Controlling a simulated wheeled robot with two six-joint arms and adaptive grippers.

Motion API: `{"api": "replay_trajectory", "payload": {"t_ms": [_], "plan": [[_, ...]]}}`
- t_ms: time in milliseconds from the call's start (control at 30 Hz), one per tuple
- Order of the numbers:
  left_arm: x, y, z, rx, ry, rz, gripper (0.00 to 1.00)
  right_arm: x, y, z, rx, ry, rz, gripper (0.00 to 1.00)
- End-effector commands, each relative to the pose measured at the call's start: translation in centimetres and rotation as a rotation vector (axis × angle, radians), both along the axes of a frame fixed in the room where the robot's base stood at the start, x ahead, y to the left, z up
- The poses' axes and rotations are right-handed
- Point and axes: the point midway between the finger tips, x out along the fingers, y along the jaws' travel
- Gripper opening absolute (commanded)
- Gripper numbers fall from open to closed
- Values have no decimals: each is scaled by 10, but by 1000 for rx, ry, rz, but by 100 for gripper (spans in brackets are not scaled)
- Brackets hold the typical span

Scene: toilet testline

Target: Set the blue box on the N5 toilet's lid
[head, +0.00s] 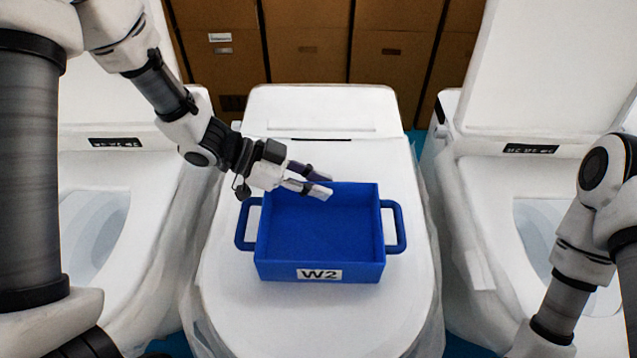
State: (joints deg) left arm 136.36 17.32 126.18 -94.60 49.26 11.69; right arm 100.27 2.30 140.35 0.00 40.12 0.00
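The blue box (320,270) is an open, empty tray with a handle on each side and a "W2" label on its front. It sits upright on the closed white lid (320,325) of the middle toilet. No N5 mark is readable in view. My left gripper (328,184) is over the box's back rim, left of its middle. Its two fingers are spread slightly with nothing seen between them; whether they touch the rim is unclear. My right arm comes in at the right edge, and its gripper is out of the picture.
A toilet with its lid raised stands on the left (125,200) and another on the right (490,190), both close to the middle one. Brown cartons (305,55) stand behind. The lid is bare in front of the box.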

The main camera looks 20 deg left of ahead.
Motion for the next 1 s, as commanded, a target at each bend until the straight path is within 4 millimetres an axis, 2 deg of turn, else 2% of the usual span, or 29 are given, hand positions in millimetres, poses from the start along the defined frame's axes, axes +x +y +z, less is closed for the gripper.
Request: {"api": "replay_trajectory", "payload": {"t_ms": [300, 433, 567, 800, 1000], "plan": [[0, 1, 1, -1, 0, 0, 31, 0, 0, 1, 0, 1, 0, 40], [-1, 9, 7, -4, -1, 2, 31, 0, 0, 2, 0, 0, 0, 40], [-6, 28, 18, -6, -5, 5, 31, 0, 0, 4, 0, 0, 0, 40], [-18, 74, 49, -8, -5, 5, 31, 0, 0, 27, 0, 0, 0, 40], [-25, 97, 60, -5, 1, 2, 31, 0, 0, 43, 0, 0, 0, 40]]}}
